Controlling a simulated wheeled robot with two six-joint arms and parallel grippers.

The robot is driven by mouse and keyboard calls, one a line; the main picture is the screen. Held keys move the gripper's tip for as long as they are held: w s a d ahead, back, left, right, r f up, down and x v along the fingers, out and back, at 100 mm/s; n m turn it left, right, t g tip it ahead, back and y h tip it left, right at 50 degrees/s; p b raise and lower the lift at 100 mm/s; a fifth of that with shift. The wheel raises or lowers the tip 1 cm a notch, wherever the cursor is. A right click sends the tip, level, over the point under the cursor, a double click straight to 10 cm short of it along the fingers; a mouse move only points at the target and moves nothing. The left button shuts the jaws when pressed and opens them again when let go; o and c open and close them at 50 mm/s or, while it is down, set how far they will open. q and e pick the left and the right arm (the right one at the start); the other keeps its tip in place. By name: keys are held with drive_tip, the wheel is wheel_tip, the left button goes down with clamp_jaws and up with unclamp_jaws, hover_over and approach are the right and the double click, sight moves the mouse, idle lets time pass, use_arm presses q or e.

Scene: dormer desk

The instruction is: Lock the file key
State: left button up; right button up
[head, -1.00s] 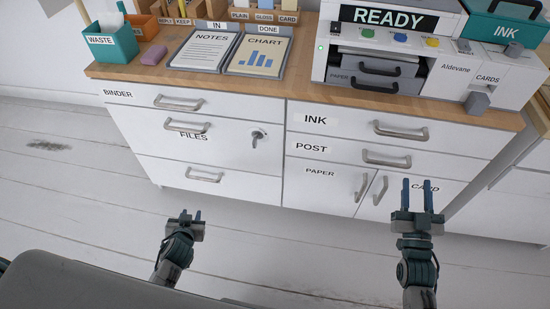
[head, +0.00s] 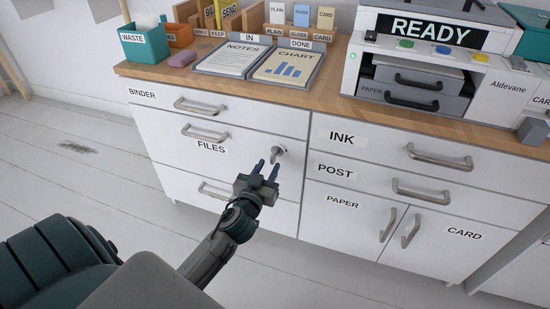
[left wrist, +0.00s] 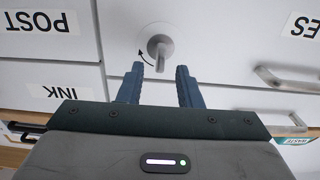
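The file key (head: 277,153) sits in a round lock plate on the FILES drawer (head: 235,160), near the drawer's right edge. In the left wrist view the key (left wrist: 160,60) juts from the plate, with a curved black arrow printed beside it. My left gripper (head: 268,169) is open, its blue fingers pointing at the key from just below it in the head view. In the left wrist view the fingers (left wrist: 161,82) are apart and empty, with the key beyond their tips and between their lines. My right gripper is out of view.
The FILES drawer front is flush with its neighbours. Drawer handles (head: 205,133) stick out to the left, and the INK (head: 440,157) and POST handles to the right. The worktop edge (head: 235,90) overhangs above.

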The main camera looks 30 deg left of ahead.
sight(271, 162)
use_arm(q)
drive_tip(key=x, duration=0.5)
clamp_jaws()
